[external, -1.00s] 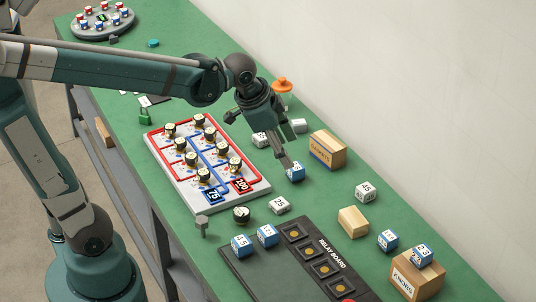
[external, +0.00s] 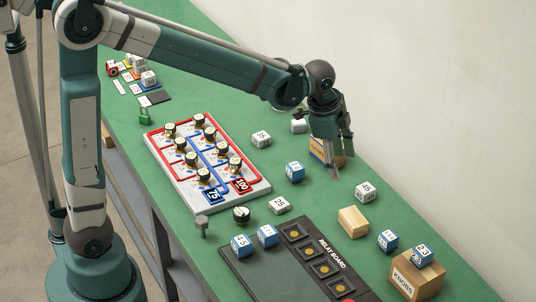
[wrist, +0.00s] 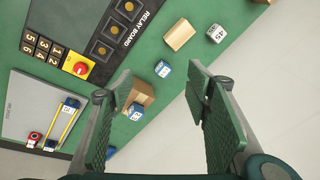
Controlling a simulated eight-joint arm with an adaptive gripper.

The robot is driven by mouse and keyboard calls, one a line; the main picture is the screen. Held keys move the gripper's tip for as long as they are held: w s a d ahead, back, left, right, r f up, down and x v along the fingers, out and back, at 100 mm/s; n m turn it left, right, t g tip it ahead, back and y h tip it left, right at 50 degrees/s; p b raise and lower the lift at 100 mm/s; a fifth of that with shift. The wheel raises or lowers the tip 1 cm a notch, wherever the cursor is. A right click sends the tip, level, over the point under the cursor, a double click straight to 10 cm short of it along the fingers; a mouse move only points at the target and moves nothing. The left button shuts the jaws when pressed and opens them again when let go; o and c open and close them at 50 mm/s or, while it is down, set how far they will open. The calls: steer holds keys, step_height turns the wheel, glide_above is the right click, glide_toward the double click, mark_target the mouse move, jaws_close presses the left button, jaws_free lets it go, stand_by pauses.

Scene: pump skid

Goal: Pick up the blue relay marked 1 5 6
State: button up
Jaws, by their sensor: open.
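Several blue relays with white tops stand about, and I cannot read 1 5 6 for certain on any. One relay (external: 295,172) is alone on the green bench, left of my gripper. Two more, one relay (external: 241,245) and another (external: 268,235), are at the relay board's left end. Another relay (external: 388,240) is on the bench and also shows in the wrist view (wrist: 163,68). A further relay (external: 421,254) is on the cardboard box. My gripper (external: 337,160) is open and empty above the bench, in front of a second box; its fingers spread wide in the wrist view (wrist: 163,95).
The black relay board (external: 330,252) has sockets and a red button (wrist: 80,69). A wooden block (external: 353,221), white blocks (external: 365,191) and the lower cardboard box (external: 412,280) are nearby. The framed panel of knobs (external: 205,165) is to the left. A pale wall bounds the right.

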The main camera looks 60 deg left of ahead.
steer(key=w+d+f+m+g, duration=0.2)
steer(key=w+d+f+m, duration=0.2)
steer(key=w+f, duration=0.65)
steer(key=m+g, duration=0.1)
steer(key=m, duration=0.2)
glide_above(388, 234)
steer(key=f, duration=1.4)
steer(key=shift+s+a+b, duration=0.15)
steer(key=shift+s+b, duration=0.1)
steer(key=shift+b, duration=0.05)
steer(key=shift+w+f, duration=0.1)
steer(key=shift+f, duration=0.4)
steer(key=shift+f, duration=1.25)
steer(key=shift+f, duration=0.15)
steer(key=shift+w+f, duration=0.2)
steer(key=shift+f, duration=2.3)
